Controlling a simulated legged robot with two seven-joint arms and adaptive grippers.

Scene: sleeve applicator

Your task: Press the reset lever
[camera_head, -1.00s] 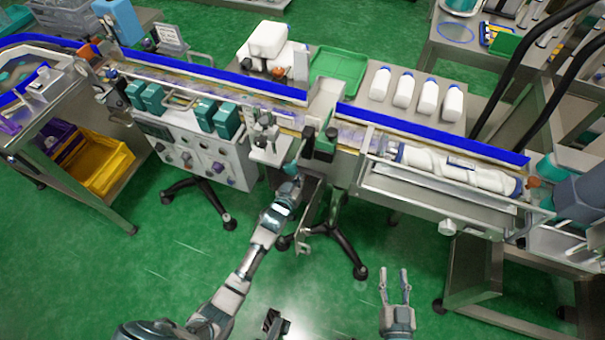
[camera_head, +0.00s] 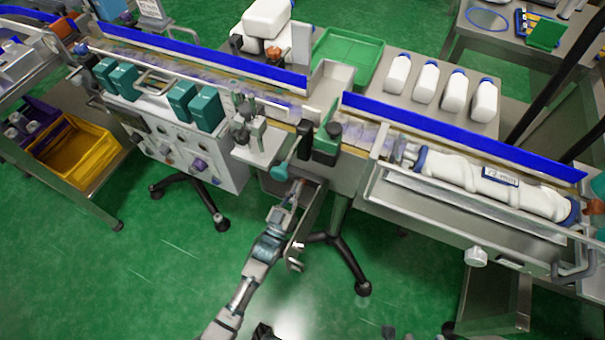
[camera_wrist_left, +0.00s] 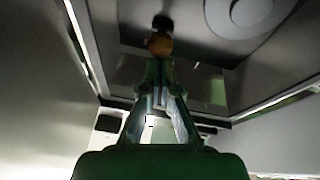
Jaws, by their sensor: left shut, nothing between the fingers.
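My left gripper (camera_head: 297,188) reaches into an open grey metal housing (camera_head: 322,195) under the conveyor. In the left wrist view its fingers (camera_wrist_left: 160,68) are together and empty. An orange-brown ball knob (camera_wrist_left: 160,43) sits right beyond the fingertips, against a dark mount; whether they touch I cannot tell. The knob looks like the reset lever's end, but its shaft is hidden. In the head view the knob does not show clearly. My right gripper (camera_head: 397,334) shows only as two small, spaced fingertips at the bottom edge.
A teal knob (camera_head: 280,171) and a green-and-black block (camera_head: 326,143) stand by the housing. The conveyor's right section holds a white wrapped roll (camera_head: 490,183). White bottles (camera_head: 425,84) and a green tray (camera_head: 347,58) are behind. A black-footed stand (camera_head: 362,287) is below.

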